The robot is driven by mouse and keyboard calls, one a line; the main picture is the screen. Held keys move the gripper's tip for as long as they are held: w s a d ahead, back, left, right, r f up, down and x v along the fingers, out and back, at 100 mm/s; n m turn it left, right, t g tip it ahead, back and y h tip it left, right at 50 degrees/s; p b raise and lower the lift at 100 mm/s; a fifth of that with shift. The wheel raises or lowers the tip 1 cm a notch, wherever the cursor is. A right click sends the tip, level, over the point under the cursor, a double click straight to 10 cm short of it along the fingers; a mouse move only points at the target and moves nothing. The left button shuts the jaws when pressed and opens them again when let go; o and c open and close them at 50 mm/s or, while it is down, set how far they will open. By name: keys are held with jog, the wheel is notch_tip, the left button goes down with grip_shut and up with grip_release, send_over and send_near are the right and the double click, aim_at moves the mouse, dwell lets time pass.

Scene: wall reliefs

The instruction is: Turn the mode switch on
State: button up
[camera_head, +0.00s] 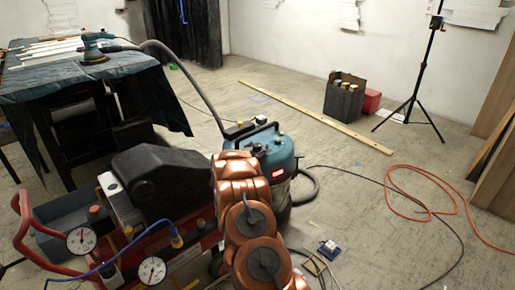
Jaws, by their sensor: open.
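I cannot pick out the mode switch for sure. A teal and grey vacuum (272,148) with a black top handle stands at the centre, and small knobs show on its top. A red lit patch (278,173) is on its front. My copper-coloured arm rises from the bottom edge and covers the left part of the vacuum. I cannot make out my gripper's fingers.
A red-framed compressor (150,170) with gauges and a blue hose fills the lower left. A cloth-covered table (75,78) with a sander (93,48) stands behind. An orange cable (420,166) and a black cable lie across the right floor. A tripod (412,98) stands at right.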

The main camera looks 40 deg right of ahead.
jog(key=v, duration=1.2)
